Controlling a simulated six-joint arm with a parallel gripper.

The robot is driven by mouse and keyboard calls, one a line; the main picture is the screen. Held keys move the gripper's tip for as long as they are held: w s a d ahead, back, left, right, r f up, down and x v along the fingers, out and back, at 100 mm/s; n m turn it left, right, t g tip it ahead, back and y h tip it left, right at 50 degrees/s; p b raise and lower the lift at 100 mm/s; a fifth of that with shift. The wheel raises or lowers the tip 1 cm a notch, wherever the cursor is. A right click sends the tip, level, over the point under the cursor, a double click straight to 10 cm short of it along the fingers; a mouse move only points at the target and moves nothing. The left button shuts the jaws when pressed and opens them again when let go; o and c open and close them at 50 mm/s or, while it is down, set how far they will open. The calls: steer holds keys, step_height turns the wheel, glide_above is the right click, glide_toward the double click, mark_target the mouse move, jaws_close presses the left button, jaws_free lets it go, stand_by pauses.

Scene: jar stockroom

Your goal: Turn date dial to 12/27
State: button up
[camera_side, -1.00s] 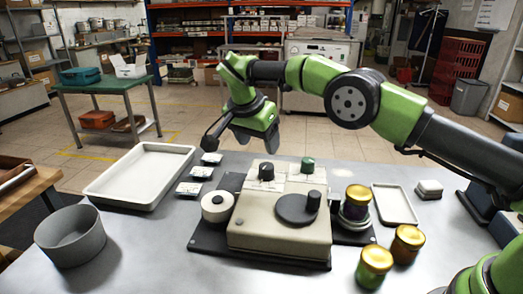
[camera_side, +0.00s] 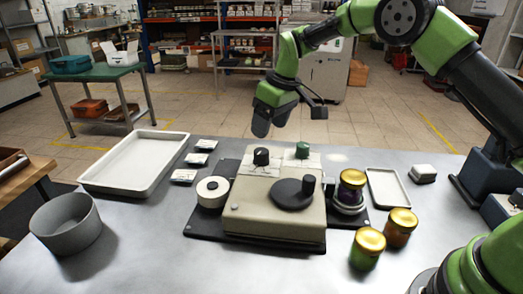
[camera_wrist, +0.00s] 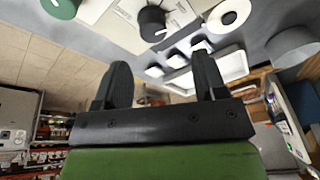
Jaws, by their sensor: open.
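A beige labelling machine (camera_side: 270,210) stands on the table in the side view. A black knob (camera_side: 261,157) and a green knob (camera_side: 302,150) stand on its back part, with pale scale plates around them. In the wrist view, the black knob (camera_wrist: 153,22) has a white pointer line, and the green knob (camera_wrist: 60,8) is cut by the top edge. I cannot read the scale marks or tell which knob is the date dial. My gripper (camera_side: 272,122) is open and empty, above and behind the knobs and apart from them; its two fingers (camera_wrist: 163,76) show in the wrist view.
A dark crank disc (camera_side: 293,193) and a white label roll (camera_side: 212,191) are on the machine. A purple jar (camera_side: 352,187) stands at its right; two gold-lidded jars (camera_side: 367,250) (camera_side: 400,228) stand in front. A white tray (camera_side: 105,182) and grey bowl (camera_side: 66,222) are left.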

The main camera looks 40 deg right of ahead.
mark_target(262, 151)
steer(key=f+n, duration=0.1)
steer(key=f, duration=0.2)
steer(key=w+f+n+t, duration=0.1)
steer(key=f, duration=0.1)
steer(key=w+f+n+y, duration=0.1)
steer(key=f, duration=0.2)
steer(key=shift+w+a+f+n, duration=0.25)
steer(key=shift+f+n, duration=0.05)
steer(key=shift+n, duration=0.1)
steer(key=shift+c, duration=0.2)
steer(key=c, duration=0.9)
